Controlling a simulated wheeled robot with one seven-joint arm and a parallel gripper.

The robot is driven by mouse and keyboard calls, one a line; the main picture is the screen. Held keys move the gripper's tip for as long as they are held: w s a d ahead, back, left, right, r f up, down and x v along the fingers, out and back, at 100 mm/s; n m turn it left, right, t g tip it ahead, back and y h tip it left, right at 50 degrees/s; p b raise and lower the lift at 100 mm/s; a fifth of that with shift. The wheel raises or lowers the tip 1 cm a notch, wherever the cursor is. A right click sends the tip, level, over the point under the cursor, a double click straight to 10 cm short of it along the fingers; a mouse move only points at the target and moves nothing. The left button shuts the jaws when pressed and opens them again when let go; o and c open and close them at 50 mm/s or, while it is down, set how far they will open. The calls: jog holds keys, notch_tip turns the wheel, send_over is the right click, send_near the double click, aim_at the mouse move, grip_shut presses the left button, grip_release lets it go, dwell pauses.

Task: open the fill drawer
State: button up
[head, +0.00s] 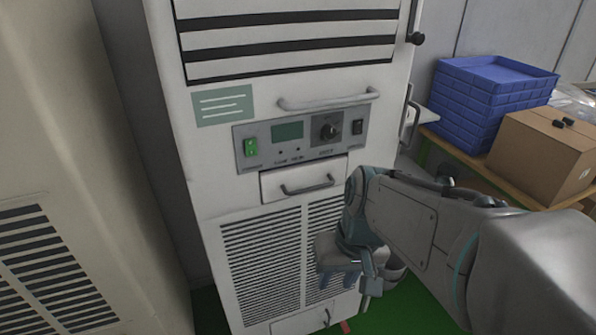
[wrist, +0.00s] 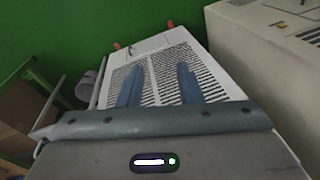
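A small white drawer (head: 277,187) with a curved grey handle (head: 307,186) sits below the control panel of the white cabinet (head: 205,160). It looks shut. A second low panel or drawer (head: 290,326) with a small handle is at the cabinet's foot; I cannot tell from labels which one is the fill drawer. My gripper (head: 338,280) hangs in front of the lower grille, below and right of the upper drawer. In the wrist view my gripper (wrist: 157,85) has its two blue fingers apart with nothing between them, pointing toward the grille's lower end.
The control panel (head: 353,143) has a green switch, a display and a knob. A long bar handle (head: 328,101) is above it. Blue crates (head: 484,105) and a cardboard box (head: 535,158) stand on a bench at right. Another beige cabinet (head: 75,140) is at left.

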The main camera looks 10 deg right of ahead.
jog(key=w+a+f+m+g+y+b, duration=0.1)
jog(key=w+a+f+g+y+b, duration=0.1)
jog(key=w+f+y, duration=0.25)
jog(key=m+t+y+b, duration=0.4)
jog(key=t+y+b, duration=0.1)
jog(key=t+y, duration=0.6)
send_near(312, 187)
jog(key=shift+t+h, duration=0.3)
jog(key=shift+h, duration=0.05)
jog(key=p+x, duration=0.2)
jog(key=x, duration=0.8)
jog(key=shift+s+a+f, duration=0.1)
jog(key=shift+a+f, duration=0.1)
jog(key=shift+c, duration=0.2)
grip_shut()
jog(key=shift+s, duration=0.1)
